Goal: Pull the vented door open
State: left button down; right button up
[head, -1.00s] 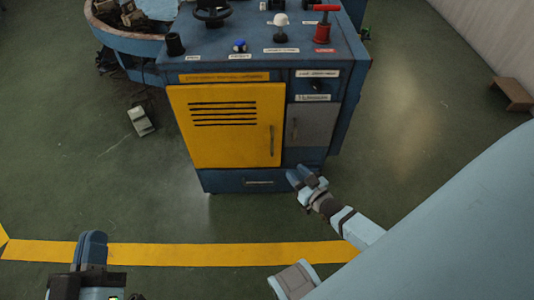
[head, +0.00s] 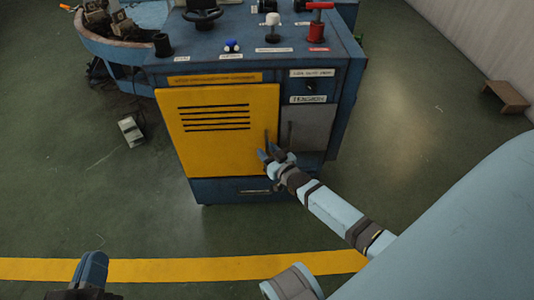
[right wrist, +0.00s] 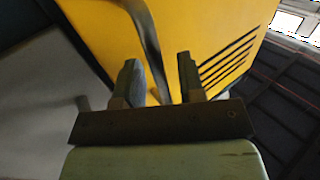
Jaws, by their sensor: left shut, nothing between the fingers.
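The yellow vented door (head: 215,145), with dark slots near its top, is on the front of the blue cabinet and looks closed. Its dark vertical handle (head: 267,137) is near the door's right edge, partly hidden by my right gripper (head: 268,154). In the right wrist view, the handle (right wrist: 147,45) runs down between the two spread fingers of my right gripper (right wrist: 159,80). The fingers are apart; I cannot tell whether either touches the handle. My left gripper (head: 95,266) is shut and empty at the lower left, well away from the cabinet.
A grey door (head: 308,128) is right of the yellow one, with a blue drawer (head: 235,189) below. The cabinet top (head: 255,42) carries a wheel, knobs and a red handle. A small pale box (head: 131,131) lies on the floor at left. Floor before the cabinet is clear.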

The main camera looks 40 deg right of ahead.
jog(key=shift+w, duration=0.15)
grip_shut()
